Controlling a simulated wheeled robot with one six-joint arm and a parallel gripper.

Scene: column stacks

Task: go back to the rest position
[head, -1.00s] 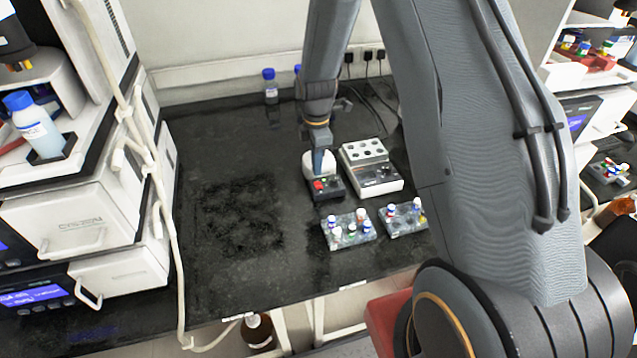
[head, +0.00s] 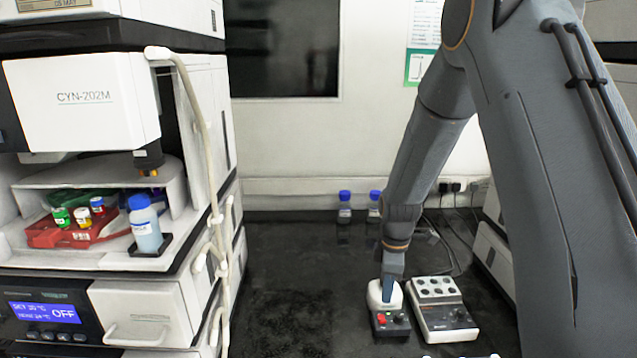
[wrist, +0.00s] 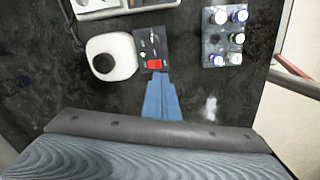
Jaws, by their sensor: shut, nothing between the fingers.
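My gripper (head: 388,290) reaches down to the small mixer (head: 390,322), which has a white rounded top and a dark panel with a red button. In the wrist view the blue fingers of my gripper (wrist: 160,80) are together, with nothing between them. Their tips lie right by the red button on the mixer's panel (wrist: 148,42). I cannot tell whether they touch it. My arm comes down from the upper right in the head view.
A grey block heater (head: 440,310) stands right of the mixer. A rack of vials (wrist: 213,50) shows in the wrist view. Two blue-capped bottles (head: 345,208) stand at the back wall. A tall instrument (head: 140,325) fills the left; dark bench left of the mixer is clear.

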